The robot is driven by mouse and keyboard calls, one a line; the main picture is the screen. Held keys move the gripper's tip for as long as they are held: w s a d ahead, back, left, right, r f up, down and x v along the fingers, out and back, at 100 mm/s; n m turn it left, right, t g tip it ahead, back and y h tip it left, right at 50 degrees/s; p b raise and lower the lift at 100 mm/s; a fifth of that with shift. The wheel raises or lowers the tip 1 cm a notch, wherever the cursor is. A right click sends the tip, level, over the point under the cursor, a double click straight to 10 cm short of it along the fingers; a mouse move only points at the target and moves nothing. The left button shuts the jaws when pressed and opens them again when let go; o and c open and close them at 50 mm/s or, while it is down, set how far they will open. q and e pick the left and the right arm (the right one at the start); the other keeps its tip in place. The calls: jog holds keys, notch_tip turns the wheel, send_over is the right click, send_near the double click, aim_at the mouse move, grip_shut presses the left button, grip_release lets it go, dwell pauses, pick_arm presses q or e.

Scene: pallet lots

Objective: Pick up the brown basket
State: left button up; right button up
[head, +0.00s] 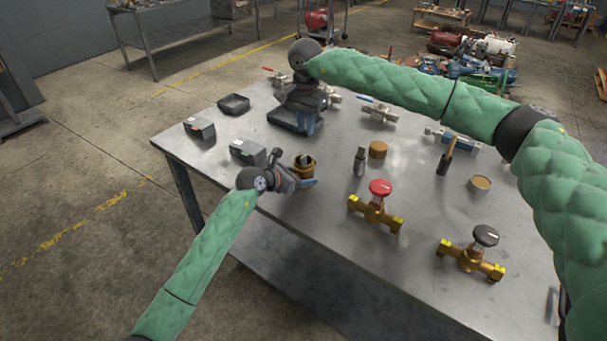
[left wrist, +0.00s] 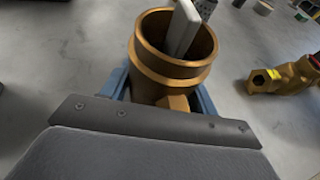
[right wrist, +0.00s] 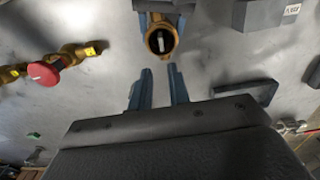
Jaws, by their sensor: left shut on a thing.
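The brown basket (head: 305,179) is a brass-coloured, cup-shaped container standing upright near the table's left front edge. A grey, flat-sided piece (left wrist: 184,28) sticks out of its mouth in the left wrist view, where the basket (left wrist: 172,65) fills the space between my blue fingers. My left gripper (head: 303,184) is shut on the basket from the front. Whether its base touches the table is hard to tell. My right gripper (head: 309,124) is farther back, above the table, and its fingers (right wrist: 160,88) are apart with nothing between them. The basket also shows beyond them (right wrist: 161,40).
The metal table (head: 330,225) holds a red-knobbed valve (head: 376,207), a black-knobbed valve (head: 472,254), grey boxes (head: 248,152), a dark tray (head: 234,104) and a small brown cylinder (head: 378,149). A dark open tray (head: 285,120) lies near my right gripper. The front middle is clear.

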send_over(304, 156)
jog(key=f, duration=0.6)
jog(key=shift+d, duration=0.2)
jog(key=shift+a+f, duration=0.15)
jog(key=shift+f, duration=1.4)
jog(key=shift+a+f, duration=0.1)
jog(key=shift+f, duration=1.4)
grip_shut()
